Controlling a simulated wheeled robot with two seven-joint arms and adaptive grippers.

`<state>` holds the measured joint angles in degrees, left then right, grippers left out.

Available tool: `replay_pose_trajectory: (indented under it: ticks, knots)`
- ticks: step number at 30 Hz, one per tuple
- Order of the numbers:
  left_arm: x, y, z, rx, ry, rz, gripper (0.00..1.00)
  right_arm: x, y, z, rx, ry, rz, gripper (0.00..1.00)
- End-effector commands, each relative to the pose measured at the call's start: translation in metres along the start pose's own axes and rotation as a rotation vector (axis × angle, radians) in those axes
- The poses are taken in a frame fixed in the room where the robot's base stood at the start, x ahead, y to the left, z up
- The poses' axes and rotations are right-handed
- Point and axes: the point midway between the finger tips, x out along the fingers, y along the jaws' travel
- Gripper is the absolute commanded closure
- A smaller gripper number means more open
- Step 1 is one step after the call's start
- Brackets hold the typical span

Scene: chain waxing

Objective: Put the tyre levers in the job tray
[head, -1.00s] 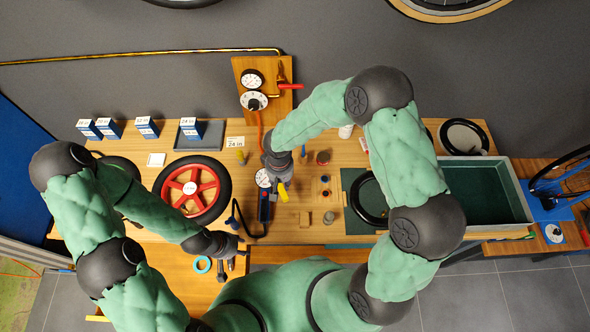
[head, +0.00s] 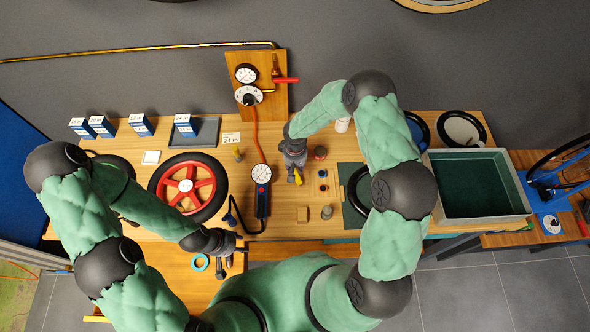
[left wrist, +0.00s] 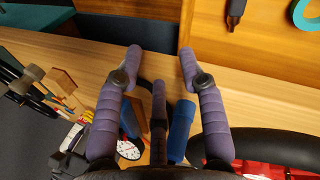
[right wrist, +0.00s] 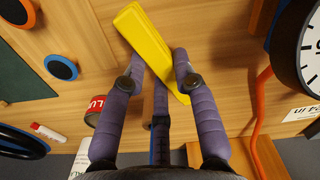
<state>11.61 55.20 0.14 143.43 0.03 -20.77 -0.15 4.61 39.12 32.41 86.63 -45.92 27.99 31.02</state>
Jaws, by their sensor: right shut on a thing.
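My right gripper (head: 296,172) is shut on a yellow tyre lever (right wrist: 150,40), held tilted over the middle of the bench. The lever's yellow tip also shows below the gripper in the head view (head: 299,180). My left gripper (left wrist: 160,55) is open and empty over the bench's front edge; it also shows in the head view (head: 226,256). A large grey tray with a green lining (head: 521,208) stands at the right and looks empty. A small dark grey tray (head: 208,131) at the back left has a blue box on it. I cannot tell from its looks which is the job tray.
A red-spoked wheel (head: 187,186) lies left of centre. A blue inflator with a gauge (head: 261,200) and an orange hose lies between my grippers. A red can (head: 320,153) and a green mat (head: 345,215) with a black ring lie right of my right gripper.

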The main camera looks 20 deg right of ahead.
Motion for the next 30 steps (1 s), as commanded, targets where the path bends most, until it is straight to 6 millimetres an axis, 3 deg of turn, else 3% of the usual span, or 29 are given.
replay_pose_trajectory:
  ticks: [3,15,16,18,30]
  knots:
    - [0.0039,-0.0014,-0.0001,0.000,0.000,0.000,0.60,0.0120,0.0005,-0.0005,-0.001,0.001,0.001,0.99]
    - [0.0080,-0.0028,-0.0003,0.000,0.000,0.000,0.60,0.0150,0.0003,-0.0006,0.000,0.001,0.001,0.99]
    - [0.0075,-0.0026,-0.0002,0.000,0.000,0.000,0.60,0.0145,0.0002,-0.0004,0.000,0.001,0.000,0.66]
    - [0.0068,-0.0024,-0.0002,0.000,0.000,0.000,0.60,0.0138,0.0002,-0.0004,0.000,0.001,0.000,0.48]
    - [0.0043,-0.0015,-0.0001,0.000,0.000,0.000,0.60,0.0117,0.0002,-0.0004,0.000,0.001,0.000,0.48]
